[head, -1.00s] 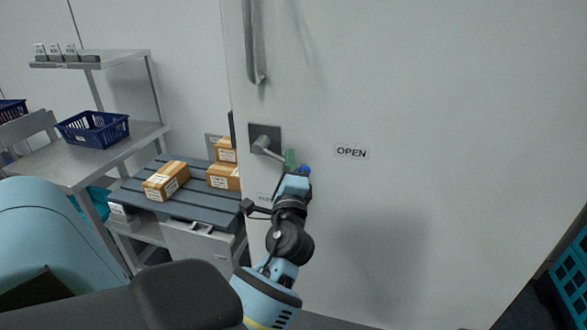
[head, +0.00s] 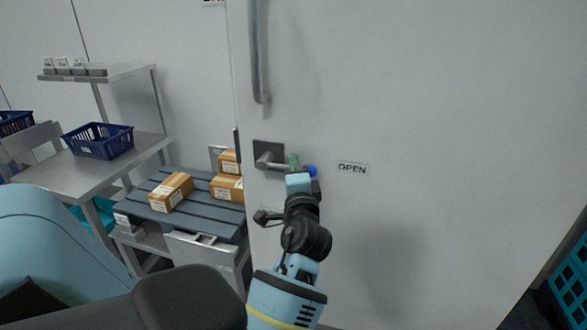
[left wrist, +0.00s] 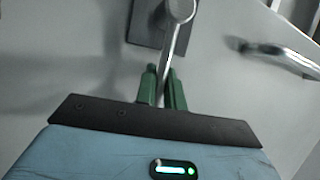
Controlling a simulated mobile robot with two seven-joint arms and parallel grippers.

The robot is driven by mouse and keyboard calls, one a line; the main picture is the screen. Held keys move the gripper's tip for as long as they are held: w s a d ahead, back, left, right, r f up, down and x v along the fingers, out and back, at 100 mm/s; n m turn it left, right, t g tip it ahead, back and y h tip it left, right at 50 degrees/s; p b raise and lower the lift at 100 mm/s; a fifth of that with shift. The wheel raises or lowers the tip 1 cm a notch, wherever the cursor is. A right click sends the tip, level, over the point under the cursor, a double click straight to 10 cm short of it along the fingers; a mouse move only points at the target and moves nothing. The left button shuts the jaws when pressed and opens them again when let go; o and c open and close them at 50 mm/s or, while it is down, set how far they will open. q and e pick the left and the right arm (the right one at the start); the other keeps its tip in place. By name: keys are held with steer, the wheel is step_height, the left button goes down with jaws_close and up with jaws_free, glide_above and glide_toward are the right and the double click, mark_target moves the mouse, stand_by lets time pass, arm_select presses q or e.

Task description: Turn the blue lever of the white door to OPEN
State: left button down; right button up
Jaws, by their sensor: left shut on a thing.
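The white door (head: 450,130) fills the right of the head view. Its lever (head: 276,165) is a grey bar on a dark square plate (head: 268,148), with a blue tip (head: 311,171). The bar points right and slightly down, roughly toward the OPEN label (head: 352,168). My left gripper (head: 295,163) is at the lever's outer part, its green fingers shut on the bar. In the left wrist view the bar (left wrist: 172,48) runs from its hub down between the green fingers (left wrist: 162,88). The blue tip is hidden there. My right gripper is not in view.
A vertical grey pull handle (head: 258,60) is above the lever plate. Left of the door, cardboard boxes (head: 171,192) lie on a slatted dark platform (head: 207,216). A steel table (head: 60,170) holds a blue basket (head: 98,141). A teal crate (head: 568,280) stands at the right edge.

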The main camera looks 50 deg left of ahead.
arm_select(q)
steer(key=shift+r, duration=0.15)
steer(key=c, duration=1.5)
jaws_free()
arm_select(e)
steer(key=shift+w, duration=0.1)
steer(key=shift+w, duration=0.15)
arm_select(q)
steer(key=shift+s, duration=0.1)
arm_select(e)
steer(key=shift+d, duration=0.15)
